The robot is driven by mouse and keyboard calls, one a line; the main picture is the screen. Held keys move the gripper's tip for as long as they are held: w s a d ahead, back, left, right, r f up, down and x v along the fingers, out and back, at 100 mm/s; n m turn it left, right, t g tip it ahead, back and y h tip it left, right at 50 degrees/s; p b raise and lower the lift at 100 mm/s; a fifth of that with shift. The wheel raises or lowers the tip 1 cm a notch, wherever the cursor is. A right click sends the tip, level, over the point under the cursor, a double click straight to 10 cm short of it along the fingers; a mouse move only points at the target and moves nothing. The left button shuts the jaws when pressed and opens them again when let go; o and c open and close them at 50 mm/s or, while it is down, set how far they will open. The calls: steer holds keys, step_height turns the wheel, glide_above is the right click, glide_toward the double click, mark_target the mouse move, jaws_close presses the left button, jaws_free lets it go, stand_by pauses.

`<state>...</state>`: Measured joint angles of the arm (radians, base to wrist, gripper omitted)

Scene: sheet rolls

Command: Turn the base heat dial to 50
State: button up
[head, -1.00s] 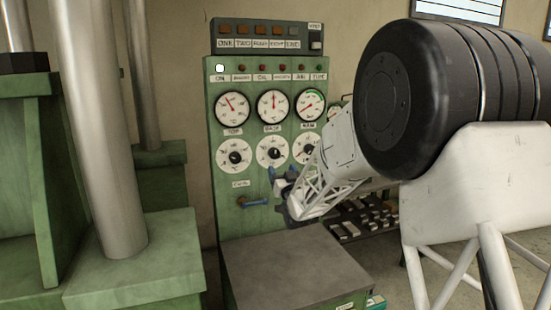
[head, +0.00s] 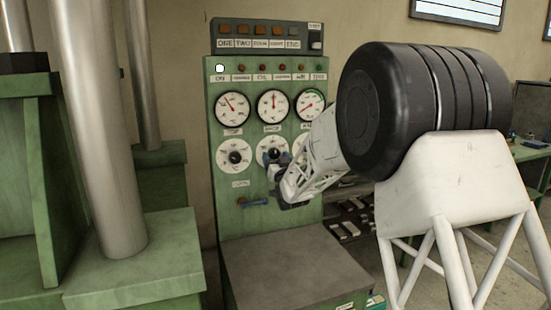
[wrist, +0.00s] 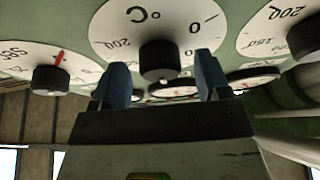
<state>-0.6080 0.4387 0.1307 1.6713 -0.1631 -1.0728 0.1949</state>
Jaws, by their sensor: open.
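The base heat dial is the middle of three white dials on the green panel (head: 220,195). Its white face (head: 259,148) is partly covered by my gripper (head: 274,161) in the head view. In the wrist view its face (wrist: 115,22) appears upside down, with a black knob (wrist: 157,58) at its centre. My gripper (wrist: 162,82) is open there, one blue finger on each side of the knob. Visible gaps separate the fingers from the knob in the picture. The knob's pointer is not visible, so its setting cannot be read.
Another dial (head: 235,157) sits to the left; a third is partly hidden behind my arm. Three round gauges (head: 273,105) are above. Green machinery with a metal column (head: 110,130) stands left.

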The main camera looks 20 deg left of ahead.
steer(key=shift+w+a+r, duration=0.15)
steer(key=shift+w+a, duration=0.05)
steer(key=shift+a, duration=0.05)
steer(key=shift+c, duration=0.5)
steer(key=c, duration=0.8)
steer(key=shift+c, duration=0.2)
steer(key=shift+n, duration=0.6)
steer(key=n+g+y, duration=0.1)
steer(key=n, duration=0.1)
steer(key=n+g, duration=0.1)
steer(key=n, duration=0.2)
steer(key=n+g+y, duration=0.1)
steer(key=n, duration=0.1)
steer(key=shift+w+d+n+g+y, duration=0.2)
steer(key=shift+n+g+y, duration=0.1)
steer(key=shift+g, duration=0.1)
steer(key=n+g, duration=0.1)
steer(key=n, duration=0.2)
steer(key=n+g, duration=0.2)
steer(key=n, duration=0.2)
steer(key=shift+r, duration=0.15)
steer(key=shift+n, duration=0.3)
